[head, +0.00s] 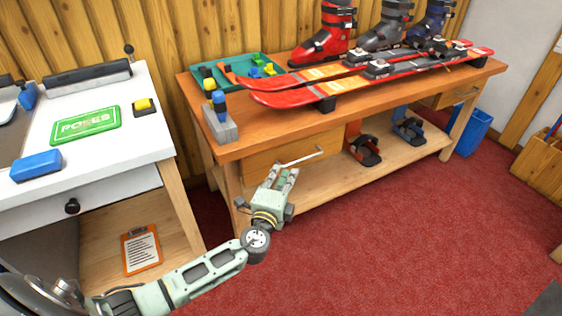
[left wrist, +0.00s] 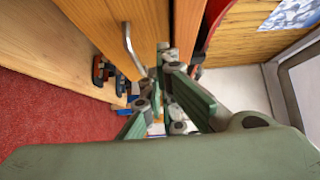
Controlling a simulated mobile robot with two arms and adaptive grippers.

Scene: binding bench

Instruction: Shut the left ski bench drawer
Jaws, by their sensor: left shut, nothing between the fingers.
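The ski bench (head: 240,144) stands against the wood wall. Its left drawer (head: 270,158) has a plain wooden front with a metal bar handle (head: 310,156); how far it stands out, if at all, I cannot tell. My left gripper (head: 285,174) is shut and empty, just in front of the drawer front and below the handle. In the left wrist view the closed fingers (left wrist: 165,85) point toward the bench, with the drawer front (left wrist: 85,35) and its handle (left wrist: 131,50) close by. Whether the fingers touch the wood is unclear. My right gripper is not in view.
Skis (head: 350,80), ski boots (head: 325,35) and a green tray (head: 240,72) sit on the bench top. Bindings (head: 365,148) rest on its lower shelf. A white-topped table (head: 120,150) stands at left. Red carpet (head: 400,240) in front is open.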

